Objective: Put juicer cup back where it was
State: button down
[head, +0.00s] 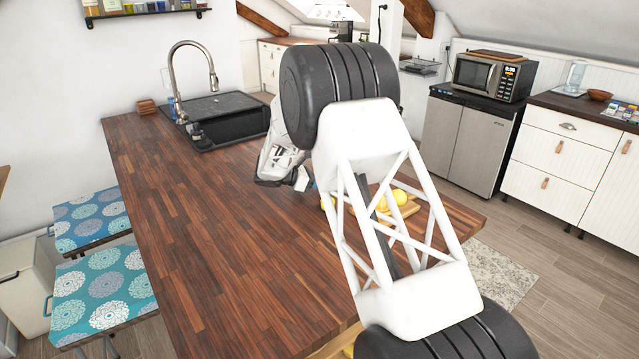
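I cannot make out a juicer cup in the head view; my arm hides part of the wooden counter (190,230), where it might be. My gripper (281,181) is above the far middle of this counter, partly behind my arm. Its fingers are small and dark, and I cannot tell whether they are open or hold anything. Yellow lemons (398,197) lie on a wooden board (408,211) to the right of my gripper, partly behind my arm. A clear jug-like vessel (574,77) stands on the right-hand counter; I cannot tell what it is.
A black sink (228,125) with a tall faucet (176,80) is at the counter's far end. Patterned stools (100,290) stand at left. A microwave (490,75) sits on a small fridge (465,140) at right. The counter's left and front stretch is clear.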

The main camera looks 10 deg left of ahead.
dwell(0.3)
jog(key=c, duration=1.2)
grip_release()
jog(key=shift+f, duration=0.1)
jog(key=shift+a+r, duration=0.1)
jog(key=shift+r, duration=0.1)
jog(key=v, duration=1.2)
